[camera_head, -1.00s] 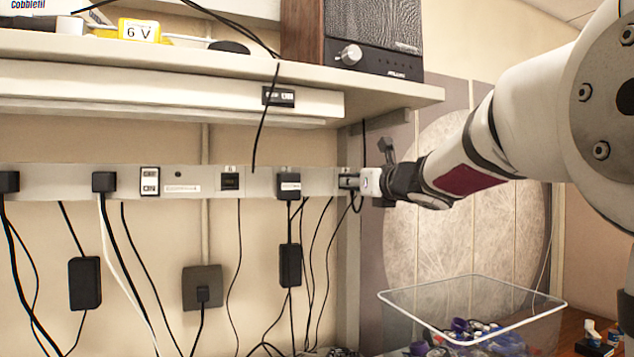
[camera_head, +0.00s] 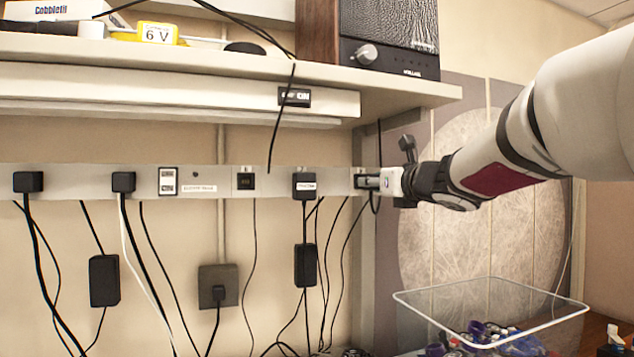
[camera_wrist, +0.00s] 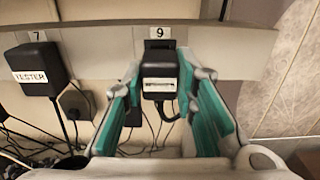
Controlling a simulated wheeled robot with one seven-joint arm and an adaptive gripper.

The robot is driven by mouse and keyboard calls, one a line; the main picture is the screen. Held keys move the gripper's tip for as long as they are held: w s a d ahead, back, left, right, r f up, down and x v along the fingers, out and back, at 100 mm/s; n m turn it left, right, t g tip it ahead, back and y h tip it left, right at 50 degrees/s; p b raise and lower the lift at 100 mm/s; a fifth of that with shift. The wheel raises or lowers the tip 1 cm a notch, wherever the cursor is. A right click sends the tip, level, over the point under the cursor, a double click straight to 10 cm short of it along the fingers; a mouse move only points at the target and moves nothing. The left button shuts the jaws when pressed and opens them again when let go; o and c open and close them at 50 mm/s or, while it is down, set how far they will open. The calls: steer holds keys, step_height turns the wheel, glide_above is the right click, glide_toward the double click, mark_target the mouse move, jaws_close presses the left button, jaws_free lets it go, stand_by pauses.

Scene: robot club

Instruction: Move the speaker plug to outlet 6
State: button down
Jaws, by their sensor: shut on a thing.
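My gripper (camera_head: 382,181) is at the right end of the white power strip (camera_head: 215,184). In the wrist view its teal-padded fingers (camera_wrist: 162,100) are shut on a black plug (camera_wrist: 160,72) with a white label too small to read. The plug sits at the outlet marked 9, with dark outlet surface showing just above it; I cannot tell how far it is in. A cord hangs from its lower end. The black speaker (camera_head: 388,40) stands on the shelf above. An empty-looking dark outlet (camera_head: 245,181) lies left of the tester plug; its number is unreadable.
The tester plug (camera_wrist: 37,67) sits at outlet 7, left of my gripper. Other black plugs (camera_head: 123,182) fill outlets further left. Several cords hang below the strip. The shelf (camera_head: 420,92) overhangs it, and a clear bin (camera_head: 480,300) stands below right.

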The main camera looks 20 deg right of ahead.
steer(key=s, duration=0.2)
steer(key=shift+s, duration=0.4)
